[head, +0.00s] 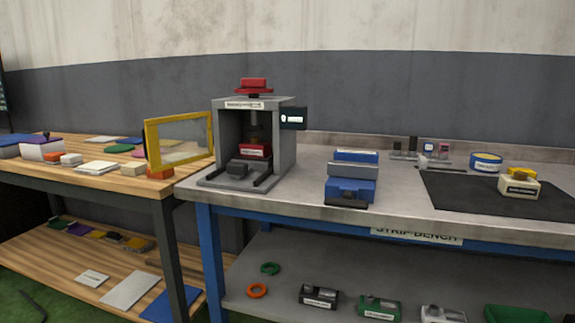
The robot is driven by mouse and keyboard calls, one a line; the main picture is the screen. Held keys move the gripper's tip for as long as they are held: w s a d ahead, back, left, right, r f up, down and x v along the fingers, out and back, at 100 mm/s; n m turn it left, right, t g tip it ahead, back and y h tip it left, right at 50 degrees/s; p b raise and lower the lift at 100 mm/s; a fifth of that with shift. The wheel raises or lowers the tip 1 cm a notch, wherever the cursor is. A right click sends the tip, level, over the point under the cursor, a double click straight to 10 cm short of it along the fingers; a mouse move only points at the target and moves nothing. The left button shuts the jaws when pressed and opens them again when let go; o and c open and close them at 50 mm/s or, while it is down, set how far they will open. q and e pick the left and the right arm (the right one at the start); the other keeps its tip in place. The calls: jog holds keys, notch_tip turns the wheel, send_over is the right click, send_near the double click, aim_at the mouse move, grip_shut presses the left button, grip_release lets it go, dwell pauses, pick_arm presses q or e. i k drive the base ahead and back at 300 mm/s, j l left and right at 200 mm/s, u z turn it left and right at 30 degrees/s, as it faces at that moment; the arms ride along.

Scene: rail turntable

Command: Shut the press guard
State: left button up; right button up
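The press (287,150) is a grey box frame with a red knob on top, standing at the left end of the grey bench. Its front is uncovered, and a red block and a dark block show inside. The press guard (180,139) is a clear panel in a yellow frame. It stands swung open to the left of the press, its free edge out over the wooden table. Neither of my grippers is in the head view.
A blue device (351,180) stands on the grey bench (300,193) right of the press. A black mat (470,198) holds a pale block (519,188). Blocks and sheets lie on the wooden table (70,178). Bench space before the press is narrow.

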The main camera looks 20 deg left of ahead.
aim_at(152, 149)
jog(key=i+j+z, duration=0.25)
jog(key=j+z, duration=0.25)
jog(key=j, duration=1.55)
jog(key=k+j+z, duration=0.1)
jog(key=j+z, duration=0.4)
jog(key=j, duration=1.55)
jog(key=k+l, duration=0.1)
jog(key=l, duration=0.2)
jog(key=k+l, duration=0.1)
jog(key=l, duration=0.25)
